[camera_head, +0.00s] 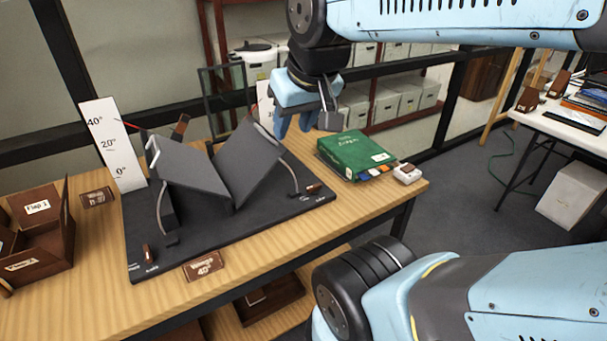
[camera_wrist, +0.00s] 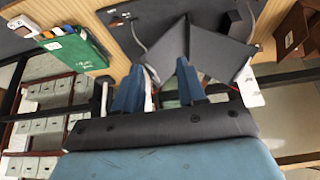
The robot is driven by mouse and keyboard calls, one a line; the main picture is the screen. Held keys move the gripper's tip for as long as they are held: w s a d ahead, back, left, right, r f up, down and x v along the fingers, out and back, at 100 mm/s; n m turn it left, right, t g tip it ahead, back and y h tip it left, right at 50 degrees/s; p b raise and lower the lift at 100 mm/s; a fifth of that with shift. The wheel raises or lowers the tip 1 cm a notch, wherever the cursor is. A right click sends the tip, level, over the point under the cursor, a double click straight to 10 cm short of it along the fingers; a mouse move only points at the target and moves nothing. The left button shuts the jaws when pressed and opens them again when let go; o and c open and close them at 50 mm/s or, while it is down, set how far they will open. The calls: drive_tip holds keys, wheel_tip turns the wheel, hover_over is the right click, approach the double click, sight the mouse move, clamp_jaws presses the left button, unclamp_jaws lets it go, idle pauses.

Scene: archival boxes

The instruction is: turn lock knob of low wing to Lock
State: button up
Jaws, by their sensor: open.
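The book cradle stands on a black base (camera_head: 235,240) on the wooden table. Its grey left wing (camera_head: 195,170) and right wing (camera_head: 248,165) form a V; the left looks flatter, but I cannot tell surely which is lower. A small brown lock knob (camera_head: 147,252) sits at the base's front left corner, another (camera_head: 313,188) at its right end. Their printed marks are too small to read. My gripper (camera_head: 295,128) is open and empty, above and behind the right wing. In the wrist view my gripper (camera_wrist: 164,66) points toward the wings, apart from the knobs.
A white angle scale (camera_head: 112,145) stands left of the cradle, with a "Wings 40°" plaque (camera_head: 205,267) in front. A green box (camera_head: 355,155) and small white device (camera_head: 407,174) lie right. Brown boxes (camera_head: 40,225) stand at the far left. Table is clear in front right.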

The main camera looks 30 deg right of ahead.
drive_tip(key=m+g+y, duration=0.4)
drive_tip(key=m+g, duration=0.2)
drive_tip(key=m, duration=1.2)
hover_over(315, 185)
drive_tip(key=d, duration=0.6)
wheel_tip(315, 185, down, 18)
drive_tip(key=f, duration=0.1)
drive_tip(key=x, duration=1.3)
drive_tip(key=shift+w+a, duration=0.1)
drive_tip(key=shift+a, duration=0.4)
